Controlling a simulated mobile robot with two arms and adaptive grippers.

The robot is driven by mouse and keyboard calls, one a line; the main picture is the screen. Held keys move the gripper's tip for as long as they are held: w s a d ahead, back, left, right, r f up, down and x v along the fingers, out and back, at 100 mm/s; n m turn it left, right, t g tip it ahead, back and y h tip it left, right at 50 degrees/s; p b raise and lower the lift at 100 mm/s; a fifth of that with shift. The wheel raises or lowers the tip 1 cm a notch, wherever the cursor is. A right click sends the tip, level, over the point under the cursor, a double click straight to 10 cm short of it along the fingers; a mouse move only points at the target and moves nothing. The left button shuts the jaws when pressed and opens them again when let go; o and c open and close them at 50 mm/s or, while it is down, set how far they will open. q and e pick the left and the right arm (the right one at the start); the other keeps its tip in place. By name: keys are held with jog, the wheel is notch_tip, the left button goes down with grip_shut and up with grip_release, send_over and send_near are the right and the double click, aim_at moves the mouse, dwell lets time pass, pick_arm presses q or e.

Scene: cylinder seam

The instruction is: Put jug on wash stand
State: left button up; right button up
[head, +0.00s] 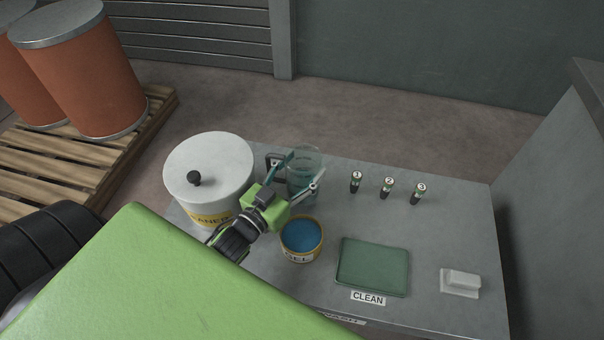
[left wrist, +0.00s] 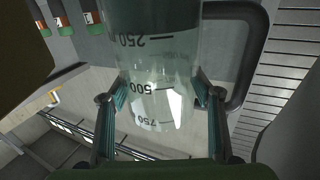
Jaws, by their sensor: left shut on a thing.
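The jug (head: 304,158) is a clear measuring jug with a dark handle (head: 275,160), on the far side of the grey table. In the left wrist view the jug (left wrist: 158,70) shows marks 250, 500 and 750, upside down. My left gripper (head: 307,168) is shut on the jug, one finger on each side of its body. I cannot tell whether the jug's base touches the table. A label at the table's front edge (head: 342,318) is partly hidden and unreadable; I cannot pick out a wash stand. My right gripper is not in view.
A white lidded pot (head: 225,160) stands close left of the jug; a blue-topped tin (head: 301,236) stands in front. Three numbered vials (head: 387,187), a green mat (head: 373,266) labelled CLEAN (head: 368,297) and a white block (head: 462,281) are to the right. A grey wall (head: 555,200) bounds the right.

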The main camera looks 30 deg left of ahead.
pick_arm(q)
jog(key=shift+f, duration=0.7)
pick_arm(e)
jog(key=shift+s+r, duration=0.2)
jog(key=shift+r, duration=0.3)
pick_arm(q)
jog(key=shift+f, duration=0.1)
jog(key=shift+f, duration=0.15)
jog(key=o, duration=1.2)
jog(key=shift+c, duration=0.2)
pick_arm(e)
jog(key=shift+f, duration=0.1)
